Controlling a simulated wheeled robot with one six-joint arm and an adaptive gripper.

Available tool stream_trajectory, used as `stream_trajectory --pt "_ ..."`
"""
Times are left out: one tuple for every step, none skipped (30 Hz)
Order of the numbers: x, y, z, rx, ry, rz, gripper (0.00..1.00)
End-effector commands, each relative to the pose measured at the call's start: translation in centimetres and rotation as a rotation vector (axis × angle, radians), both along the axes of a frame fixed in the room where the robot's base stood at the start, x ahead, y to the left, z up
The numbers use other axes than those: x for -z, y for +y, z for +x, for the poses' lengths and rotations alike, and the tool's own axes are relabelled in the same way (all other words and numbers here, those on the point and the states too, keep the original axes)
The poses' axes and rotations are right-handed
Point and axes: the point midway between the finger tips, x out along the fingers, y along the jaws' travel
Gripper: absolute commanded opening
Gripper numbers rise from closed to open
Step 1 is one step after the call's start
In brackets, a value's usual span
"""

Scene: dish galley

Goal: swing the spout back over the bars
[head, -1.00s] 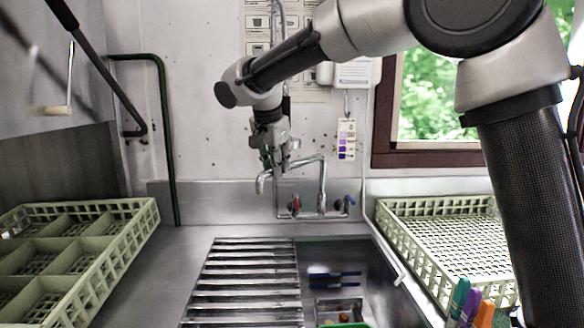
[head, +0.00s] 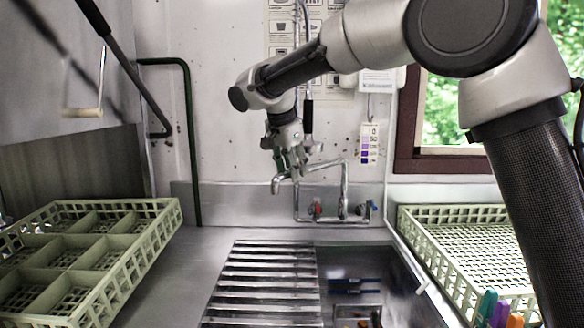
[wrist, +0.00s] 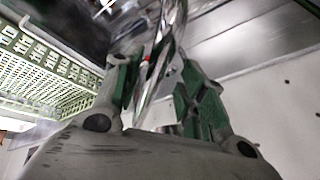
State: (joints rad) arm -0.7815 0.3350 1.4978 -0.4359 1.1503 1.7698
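The chrome spout (head: 324,164) comes off the wall tap and reaches left, its down-turned end (head: 276,186) showing above the far end of the bars in the picture. The steel bars (head: 262,290) lie across the left part of the sink. My gripper (head: 292,170) points down at the spout, near its outlet end. In the wrist view the chrome pipe (wrist: 154,75) passes between my two green-padded fingers, with gaps beside it, so my gripper looks open around it. Actual finger contact is hard to tell.
Red (head: 315,209) and blue (head: 373,207) tap handles sit below the spout. A divided green rack (head: 150,235) stands left, another rack (head: 440,262) right. Coloured pens (head: 487,305) stand front right. The sink basin (head: 385,270) holds dark blue items.

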Motion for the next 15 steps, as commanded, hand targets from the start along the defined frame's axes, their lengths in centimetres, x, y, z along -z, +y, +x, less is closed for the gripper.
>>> stream_trajectory --pt "0.0 0.0 0.0 0.0 0.001 -0.001 0.41" --pt "0.0 0.0 0.0 0.0 0.001 -0.001 0.41" --pt "0.0 0.0 0.0 0.001 0.001 -0.001 0.41" --pt "0.0 0.0 0.0 0.001 0.001 -0.001 0.41" --pt "0.0 0.0 -0.1 0.001 0.002 0.0 0.41" --pt "-0.2 0.0 -0.1 0.0 0.001 0.0 0.41" --pt "-0.3 0.1 -0.2 0.0 0.001 0.0 0.41" --pt "-0.6 0.1 -0.3 0.0 0.001 0.001 0.41" --pt "-1.1 0.2 -0.5 0.0 0.001 0.001 0.41" --pt "-1.5 0.3 -0.7 -0.001 0.0 0.001 0.41" --pt "-2.0 0.4 -0.9 -0.002 -0.001 0.001 0.41" --pt "-2.7 0.5 -1.3 -0.001 0.0 0.001 0.41" --pt "-3.3 0.6 -1.5 -0.002 0.0 0.002 0.41" --pt "-4.0 0.7 -1.8 -0.001 0.0 0.001 0.41" --pt "-4.8 0.9 -2.1 -0.002 -0.001 0.001 0.41"
